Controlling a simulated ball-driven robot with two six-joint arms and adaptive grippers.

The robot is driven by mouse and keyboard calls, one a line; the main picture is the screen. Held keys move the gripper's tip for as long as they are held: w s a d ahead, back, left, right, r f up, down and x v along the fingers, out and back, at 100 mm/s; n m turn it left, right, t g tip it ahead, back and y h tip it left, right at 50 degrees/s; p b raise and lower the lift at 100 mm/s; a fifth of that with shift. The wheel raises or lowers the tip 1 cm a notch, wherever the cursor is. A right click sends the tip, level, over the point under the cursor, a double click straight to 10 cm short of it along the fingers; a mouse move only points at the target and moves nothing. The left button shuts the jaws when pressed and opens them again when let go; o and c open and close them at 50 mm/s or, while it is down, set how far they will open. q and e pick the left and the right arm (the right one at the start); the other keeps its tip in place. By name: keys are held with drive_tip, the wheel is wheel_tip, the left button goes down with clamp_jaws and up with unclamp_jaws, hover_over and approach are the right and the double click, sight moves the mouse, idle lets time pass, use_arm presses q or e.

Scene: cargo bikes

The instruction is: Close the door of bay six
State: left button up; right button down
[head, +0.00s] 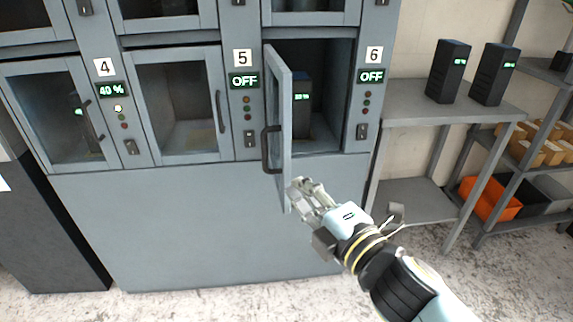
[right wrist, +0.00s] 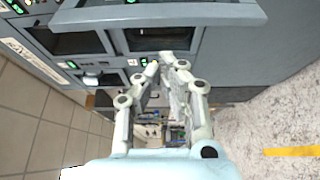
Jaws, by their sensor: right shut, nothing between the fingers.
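The door of bay six (head: 285,120) stands open, swung out toward me from its left side. It has a dark handle (head: 268,150) on its outer face. Inside bay six (head: 325,100) stands a black battery (head: 302,105) with a small green display. The label 6 (head: 374,55) and a panel reading OFF (head: 371,76) are to the right. My right gripper (head: 303,188) is shut and empty, just right of the door's lower edge; I cannot tell if they touch. Its closed fingertips show in the right wrist view (right wrist: 168,62). My left gripper is out of view.
Bay five's closed door (head: 178,105) and bay four's closed door (head: 62,110) are to the left. A grey table (head: 420,110) at right carries two black batteries (head: 448,70). A shelf rack with an orange bin (head: 490,198) stands at far right. Floor in front is clear.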

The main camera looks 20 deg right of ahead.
sight(266, 150)
drive_tip(key=w, duration=0.3)
drive_tip(key=w+a, duration=0.1)
drive_tip(key=w, duration=0.2)
drive_tip(key=w+r+p, duration=0.1)
drive_tip(key=w, duration=0.1)
drive_tip(key=shift+w+a+r, duration=0.1)
drive_tip(key=shift+w+a, duration=0.1)
drive_tip(key=shift+w, duration=0.65)
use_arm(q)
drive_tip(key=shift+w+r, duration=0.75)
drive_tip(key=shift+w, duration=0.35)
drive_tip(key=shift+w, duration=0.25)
